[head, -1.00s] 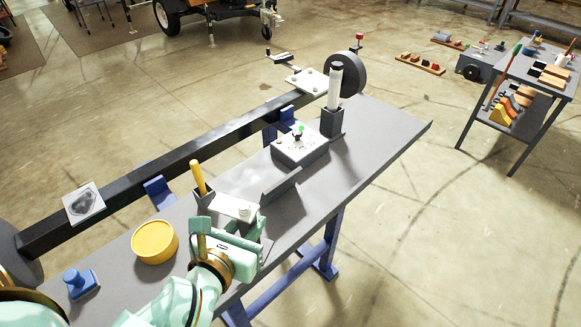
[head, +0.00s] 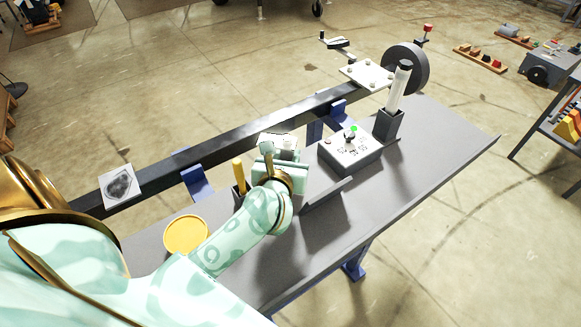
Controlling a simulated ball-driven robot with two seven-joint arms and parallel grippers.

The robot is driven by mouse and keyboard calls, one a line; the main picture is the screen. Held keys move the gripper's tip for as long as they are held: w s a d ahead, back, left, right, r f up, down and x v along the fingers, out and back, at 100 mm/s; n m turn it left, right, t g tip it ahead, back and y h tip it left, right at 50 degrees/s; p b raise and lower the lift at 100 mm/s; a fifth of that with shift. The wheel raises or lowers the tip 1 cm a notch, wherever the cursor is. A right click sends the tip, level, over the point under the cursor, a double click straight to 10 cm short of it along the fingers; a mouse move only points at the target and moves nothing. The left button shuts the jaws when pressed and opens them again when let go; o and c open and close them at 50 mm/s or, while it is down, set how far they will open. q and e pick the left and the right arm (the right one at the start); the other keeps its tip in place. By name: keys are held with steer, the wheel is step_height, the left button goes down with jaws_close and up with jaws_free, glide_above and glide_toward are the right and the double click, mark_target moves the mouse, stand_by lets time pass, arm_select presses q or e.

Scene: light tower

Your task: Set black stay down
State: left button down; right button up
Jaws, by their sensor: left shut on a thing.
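My left gripper (head: 279,150) is at the near side of the long black bar (head: 250,138), above the bench. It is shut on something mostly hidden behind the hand. A pale plate-like piece (head: 284,139) shows just past its fingers, overlapping the bar in the picture. I cannot tell whether it touches the bar. No separate black stay can be made out; the hand may hide it. My right gripper is not in view.
The grey bench (head: 420,150) holds a yellow round tub (head: 186,235), a yellow-handled tool (head: 238,172) in a holder, a control box (head: 349,151) and a white cylinder (head: 398,88) in a dark holder. The bench's right end is clear.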

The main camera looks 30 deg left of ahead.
arm_select(q)
steer(key=shift+w+f, duration=0.2)
steer(key=shift+w, duration=0.05)
steer(key=f, duration=0.1)
steer(key=f+b, duration=0.1)
steer(key=f, duration=0.1)
steer(key=shift+w+f+b, duration=0.2)
steer(key=shift+f+b, duration=0.05)
steer(key=shift+b, duration=0.05)
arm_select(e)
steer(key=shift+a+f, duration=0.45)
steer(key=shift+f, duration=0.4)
arm_select(q)
steer(key=c, duration=1.2)
jaws_free()
steer(key=shift+f, duration=0.15)
steer(key=shift+o, duration=0.2)
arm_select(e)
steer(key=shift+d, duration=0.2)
